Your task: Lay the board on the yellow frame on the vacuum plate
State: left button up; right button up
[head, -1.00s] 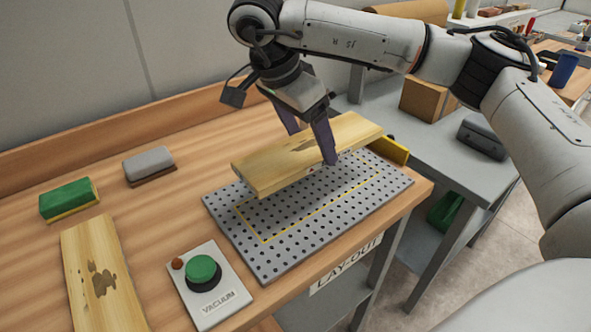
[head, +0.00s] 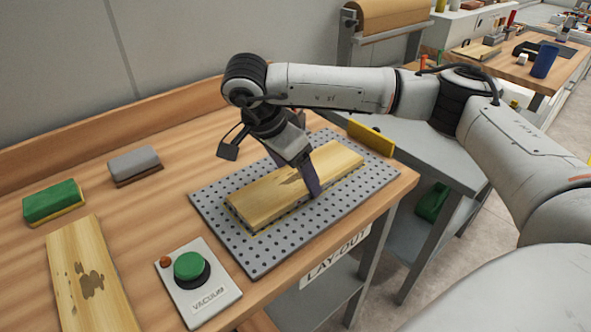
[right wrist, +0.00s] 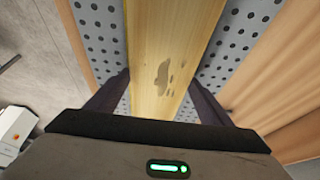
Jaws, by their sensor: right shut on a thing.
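My right gripper (head: 293,173) is shut on a pale wooden board (head: 258,202) with dark stains. The board also shows between the fingers in the right wrist view (right wrist: 172,40). It is low over the grey perforated vacuum plate (head: 215,213), roughly level and lined up with the yellow frame (head: 262,233). Its near edge lies close to the frame line. A dark gap shows under the board's front edge, so I cannot tell whether it touches the plate. Most of the yellow frame is hidden under the board. My left gripper is not in view.
A second stained board (head: 92,275) lies at the left. A green sponge block (head: 54,201) and a grey block (head: 135,164) lie behind it. The vacuum box with a green button (head: 192,268) stands left of the plate. A yellow bar (head: 371,138) is at the plate's far right.

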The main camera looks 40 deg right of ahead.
jog(key=o, duration=1.3)
jog(key=shift+f, duration=0.1)
jog(key=shift+o, duration=0.2)
jog(key=p+v, duration=0.1)
jog(key=v, duration=1.1)
jog(key=shift+r, duration=0.25)
